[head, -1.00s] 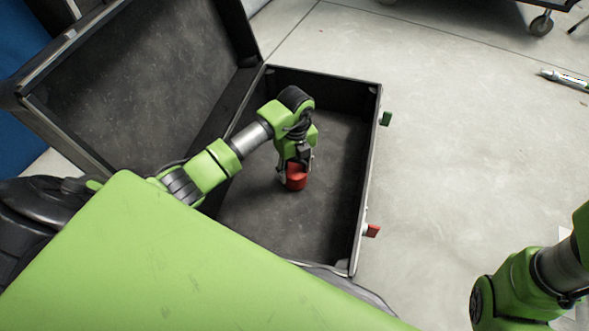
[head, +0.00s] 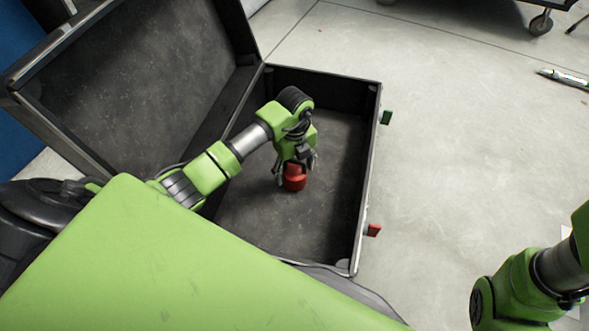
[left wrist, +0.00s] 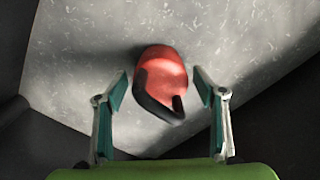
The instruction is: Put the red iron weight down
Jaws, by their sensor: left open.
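The red iron weight (head: 294,183) stands on the floor of the open dark case (head: 345,225). In the left wrist view the weight (left wrist: 160,78) shows a rounded red body with a dark handle. It lies between the two fingers of my left gripper (left wrist: 163,88), with a gap on each side. My left gripper (head: 297,166) is open, right above and around the top of the weight in the head view. My right arm shows at the lower right of the head view, but its gripper is out of the frame.
The case's lid (head: 150,80) stands open on the left. The case floor around the weight is bare. A pen-like object (head: 565,78) lies on the pale floor at right.

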